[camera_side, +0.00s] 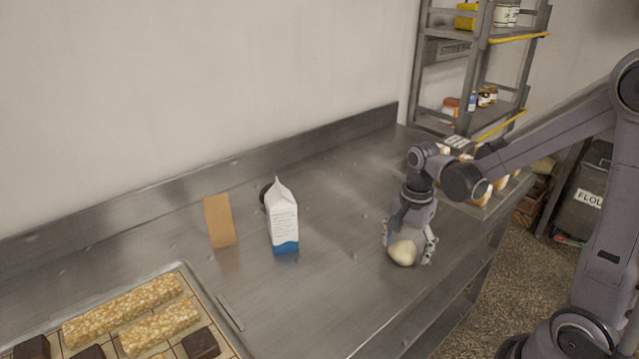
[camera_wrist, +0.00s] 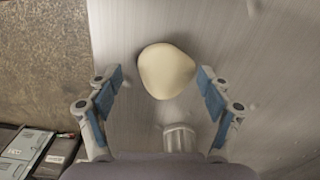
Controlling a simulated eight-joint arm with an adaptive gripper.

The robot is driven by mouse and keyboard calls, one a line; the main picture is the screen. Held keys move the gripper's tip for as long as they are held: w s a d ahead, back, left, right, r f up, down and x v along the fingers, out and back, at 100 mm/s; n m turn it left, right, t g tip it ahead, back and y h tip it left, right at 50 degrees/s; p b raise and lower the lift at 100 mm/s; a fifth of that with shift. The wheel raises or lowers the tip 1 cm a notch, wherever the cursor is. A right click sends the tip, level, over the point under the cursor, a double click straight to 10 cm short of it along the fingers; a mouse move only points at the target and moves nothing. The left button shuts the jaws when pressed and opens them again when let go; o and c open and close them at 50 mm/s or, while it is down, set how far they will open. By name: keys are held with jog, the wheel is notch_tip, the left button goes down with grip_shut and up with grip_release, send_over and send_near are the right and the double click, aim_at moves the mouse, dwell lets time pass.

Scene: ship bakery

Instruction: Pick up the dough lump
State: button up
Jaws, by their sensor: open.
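The dough lump (camera_side: 402,253) is a pale, rounded lump on the steel counter, toward its right front in the side view. In the wrist view the dough lump (camera_wrist: 166,71) lies between and slightly beyond the fingertips, with gaps on both sides. My gripper (camera_side: 408,246) points down over the dough with one finger on either side of it. In the wrist view my gripper (camera_wrist: 161,78) is open, its blue-padded fingers spread and nothing held. I cannot tell how high the fingertips are above the counter.
A white and blue carton (camera_side: 284,222) and a brown card (camera_side: 219,221) stand left of my gripper on the counter (camera_side: 335,240). A tray (camera_side: 205,302) of bars and brown squares lies front left. A shelf rack (camera_side: 470,75) stands behind. The counter around the dough is clear.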

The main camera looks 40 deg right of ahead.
jog(key=shift+c, duration=0.3)
jog(key=c, duration=1.2)
jog(key=shift+r, duration=0.15)
